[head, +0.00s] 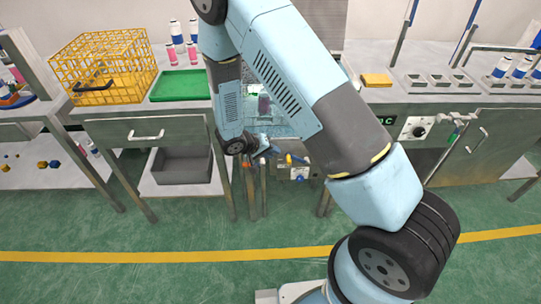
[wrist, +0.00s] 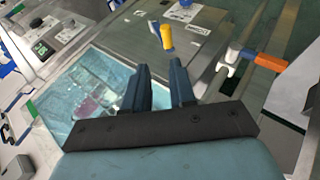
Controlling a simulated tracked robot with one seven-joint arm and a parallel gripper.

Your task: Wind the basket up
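My gripper (wrist: 160,76) is open, its two dark fingers apart with nothing between them. In the wrist view a yellow handle (wrist: 166,37) lies just beyond the fingertips, apart from them as far as I can tell. A glass-sided water bath (wrist: 88,85) is left of and below the fingers, with a pinkish load showing dimly inside. The basket in it is too blurred to make out clearly. In the head view the bath (head: 285,128) is partly hidden behind my arm, and my gripper (head: 264,150) is low at its front.
An orange-ended valve lever (wrist: 270,62) sits to the right of the fingers in the wrist view. A yellow wire basket (head: 102,68) and a green tray (head: 180,85) stand on the left bench. Green floor in front is clear.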

